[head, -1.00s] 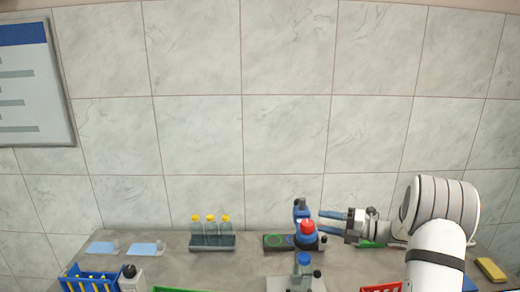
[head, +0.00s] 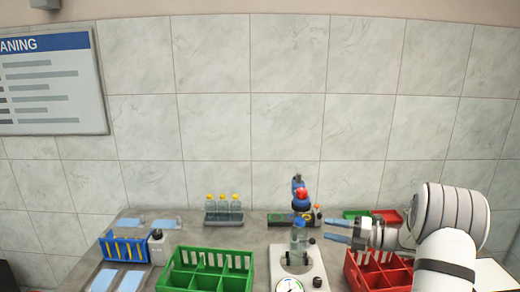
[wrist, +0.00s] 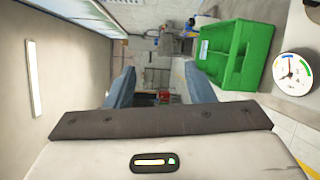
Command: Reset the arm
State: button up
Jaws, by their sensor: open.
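My gripper (head: 325,231) is at the right of the head view, its two blue fingers apart and pointing left with nothing between them. It appears over the bench (head: 262,238), right of the clear column of the grey fixture (head: 298,270) and left of the red divided crate (head: 360,279). In the wrist view the fingers of my gripper (wrist: 160,75) are also spread and empty. My white arm comes in from the right and hides part of the red crate.
A green divided crate (head: 205,252) is at the front; it also shows in the wrist view (wrist: 262,45). A round gauge (head: 289,286) is beside it. A bottle rack (head: 224,217) and a blue-red device (head: 301,200) stand at the back. A blue basket (head: 124,246) is at left.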

jog(key=s+a+r+n+g+h+b, duration=0.1)
jog(key=s+a+r+n+g+h, duration=0.15)
jog(key=s+a+n, duration=0.5)
jog(key=s+a+r+n+g+h, duration=0.2)
jog(key=s+a+n+g+h, duration=0.2)
jog(key=s+n, duration=0.55)
jog(key=s+d+n+t+h+b, duration=0.1)
jog(key=s+d+n+t+h, duration=0.2)
jog(key=s+n+h, duration=0.6)
jog(key=s+d+n, duration=0.1)
jog(key=s+n, duration=0.7)
jog(key=n, duration=0.4)
jog(key=shift+d+f+n+h, duration=0.15)
jog(key=shift+f+n+h, duration=0.15)
jog(key=shift+f+h, duration=0.05)
jog(key=shift+o, duration=0.5)
jog(key=shift+w, duration=0.1)
